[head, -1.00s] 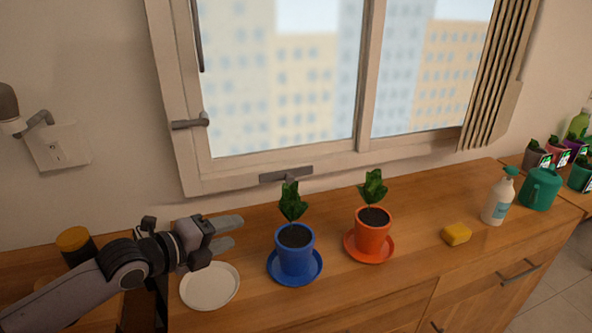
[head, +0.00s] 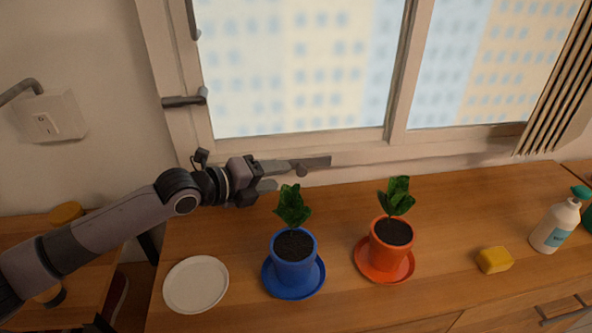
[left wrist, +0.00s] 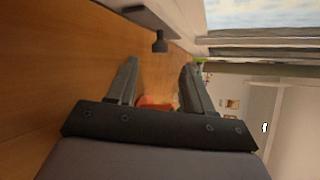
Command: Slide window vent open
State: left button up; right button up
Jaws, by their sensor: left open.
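In the left wrist view the open fingers (left wrist: 160,65) point toward the knob. I cannot tell whether anything touches. My right gripper is not in view.
A blue pot (head: 294,269) with a plant stands just below my left gripper, its leaves close to the fingers. An orange pot (head: 390,253) stands to its right. A white saucer (head: 196,284), yellow sponge (head: 494,260) and spray bottle (head: 553,228) are on the wooden counter.

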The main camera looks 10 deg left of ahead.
aim_at(298, 173)
pick_arm(q)
jog(key=shift+x, duration=2.95)
